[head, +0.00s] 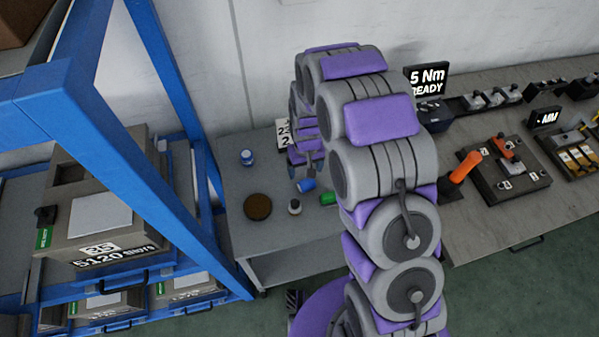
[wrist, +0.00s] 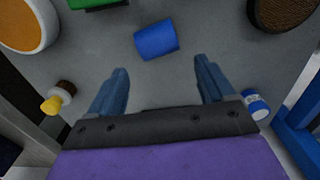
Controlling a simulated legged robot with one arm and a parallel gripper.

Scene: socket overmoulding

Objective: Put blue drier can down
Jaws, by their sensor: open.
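A plain blue can (wrist: 157,40) lies on its side on the grey table top, just beyond my fingertips in the wrist view. It also shows in the head view (head: 306,185), below the end of my arm. My gripper (wrist: 161,66) is open, with nothing between its two fingers. The can appears apart from both fingers. In the head view my gripper (head: 306,166) is small and partly hidden by my arm.
On the grey table (head: 235,190) are a blue-and-white jar (head: 247,157), a round brown dish (head: 258,206), a small pale container (head: 295,207) and a green can (head: 328,198). A blue rack frame (head: 110,150) stands left. A bench with fixtures (head: 470,215) is right.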

